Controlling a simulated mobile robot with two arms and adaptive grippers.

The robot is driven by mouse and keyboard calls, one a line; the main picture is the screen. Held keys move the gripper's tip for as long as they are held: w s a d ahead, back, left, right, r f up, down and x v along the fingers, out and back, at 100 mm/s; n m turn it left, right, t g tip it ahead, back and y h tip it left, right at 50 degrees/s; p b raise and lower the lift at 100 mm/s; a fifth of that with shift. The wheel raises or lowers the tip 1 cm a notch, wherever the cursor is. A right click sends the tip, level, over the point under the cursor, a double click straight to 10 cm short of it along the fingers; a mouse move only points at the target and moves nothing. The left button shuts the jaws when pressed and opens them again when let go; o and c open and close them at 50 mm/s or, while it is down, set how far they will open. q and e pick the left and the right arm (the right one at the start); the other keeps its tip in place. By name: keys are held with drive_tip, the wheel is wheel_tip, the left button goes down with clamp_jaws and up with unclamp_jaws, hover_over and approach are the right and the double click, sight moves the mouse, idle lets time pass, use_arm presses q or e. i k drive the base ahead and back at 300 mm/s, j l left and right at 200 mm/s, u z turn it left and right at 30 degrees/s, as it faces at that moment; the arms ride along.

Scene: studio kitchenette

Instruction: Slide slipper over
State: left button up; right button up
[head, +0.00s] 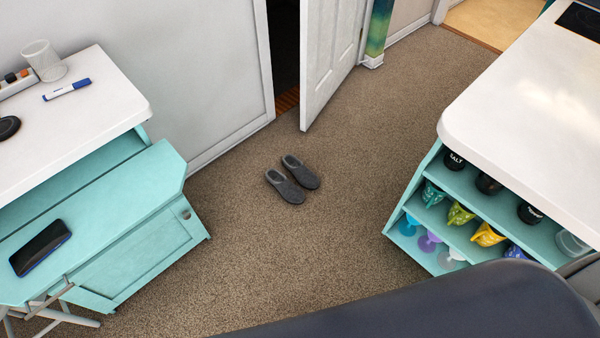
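A pair of dark grey slippers lies on the brown carpet, in the middle of the head view. The left slipper (285,187) and the right slipper (301,172) lie side by side, close together, both slanting the same way. Their open heel ends point to the upper left and their toes to the lower right. Neither of my grippers shows in this view.
A teal desk (140,235) with a phone (40,248) stands at left. A white counter (520,110) over teal shelves (455,185) stands at right. A white door (330,55) is ajar behind. Carpet (340,235) around the slippers is clear.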

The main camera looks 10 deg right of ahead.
sight(306, 178)
drive_tip(key=i+j+z, duration=0.1)
drive_tip(key=i+z, duration=0.15)
drive_tip(key=i, duration=1.1)
